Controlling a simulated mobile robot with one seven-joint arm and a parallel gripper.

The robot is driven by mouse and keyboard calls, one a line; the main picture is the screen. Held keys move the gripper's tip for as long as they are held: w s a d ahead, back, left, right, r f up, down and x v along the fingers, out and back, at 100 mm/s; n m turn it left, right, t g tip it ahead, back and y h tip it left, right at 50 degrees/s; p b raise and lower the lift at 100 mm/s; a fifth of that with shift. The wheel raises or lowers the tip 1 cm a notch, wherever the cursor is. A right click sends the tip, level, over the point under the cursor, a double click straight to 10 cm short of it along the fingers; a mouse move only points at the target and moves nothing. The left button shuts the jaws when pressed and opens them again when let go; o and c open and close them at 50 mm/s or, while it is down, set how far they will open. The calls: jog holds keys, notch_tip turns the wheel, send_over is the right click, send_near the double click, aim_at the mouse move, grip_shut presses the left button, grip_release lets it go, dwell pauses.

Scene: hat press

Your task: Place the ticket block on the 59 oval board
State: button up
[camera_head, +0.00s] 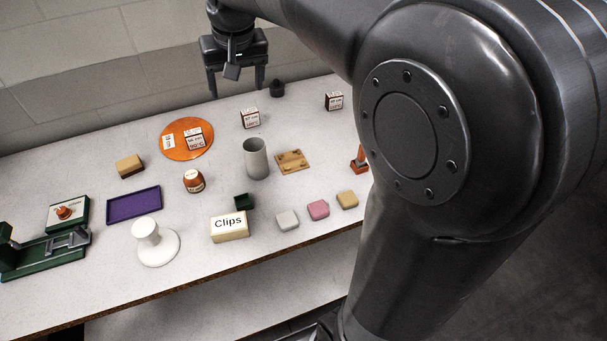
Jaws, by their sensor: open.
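An orange oval board (179,153) lies flat at the back left of the table. A small white card (168,142) stands at its left part; its number is too small to read. A white-and-brown printed block (195,140), which looks like a ticket block, rests on the board's right part. Two similar printed blocks stand on the bare table: one (250,119) right of the board and one (334,102) at the back right. I cannot tell which is the task's ticket block. My gripper (237,90) is open and empty, pointing down above the table's back edge.
A grey cup (256,158), wooden plate (292,162), brown jar (194,181) and tan block (130,166) stand mid-table. A purple tray (134,204), white stand (157,249) and Clips box (229,227) are nearer the front. A dark weight (278,89) stands near my gripper.

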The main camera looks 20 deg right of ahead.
jog(key=s+d+f+t, duration=0.1)
jog(key=s+d+f, duration=0.1)
jog(key=s, duration=0.9)
jog(key=s+d+f+t, duration=0.1)
jog(key=s+f, duration=0.3)
jog(key=s, duration=0.7)
jog(key=shift+s+d+h, duration=0.3)
jog(key=shift+s+d, duration=0.1)
jog(key=shift+d, duration=0.5)
